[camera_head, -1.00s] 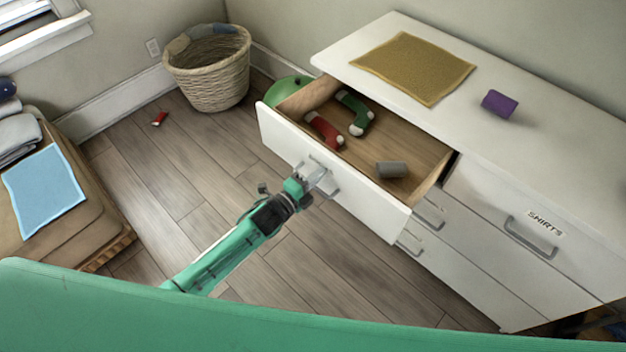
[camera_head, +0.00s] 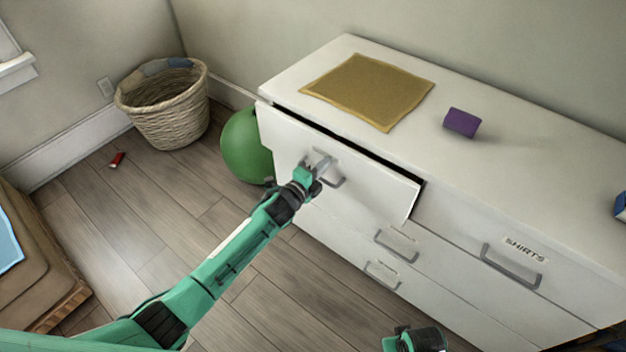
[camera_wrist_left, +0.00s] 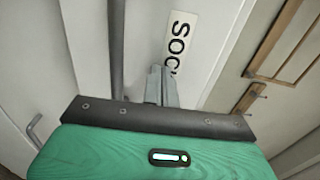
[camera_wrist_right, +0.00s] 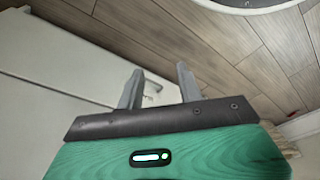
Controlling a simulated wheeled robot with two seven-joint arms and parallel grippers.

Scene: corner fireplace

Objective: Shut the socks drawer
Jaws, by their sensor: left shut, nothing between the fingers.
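The socks drawer (camera_head: 375,181) is the top left drawer of the white dresser. It stands slightly open, with a narrow dark gap along its top and right edge. Its inside is hidden. In the left wrist view its front carries a label (camera_wrist_left: 181,45) reading "SOC", partly covered. My left gripper (camera_head: 322,165) is at the drawer front beside the grey handle (camera_head: 333,180); its fingers (camera_wrist_left: 162,84) are shut and empty against or very near the front. My right gripper (camera_wrist_right: 158,82) is open and empty, low in front of the dresser; its arm shows at the bottom of the head view.
The dresser top (camera_head: 300,80) holds a mustard cloth (camera_head: 368,90) and a purple block (camera_head: 462,122). A green ball (camera_head: 243,147) sits by the dresser's left end, near a wicker basket (camera_head: 165,110). A small red item (camera_head: 117,159) lies on the floor. The shirts drawer (camera_head: 500,235) is closed.

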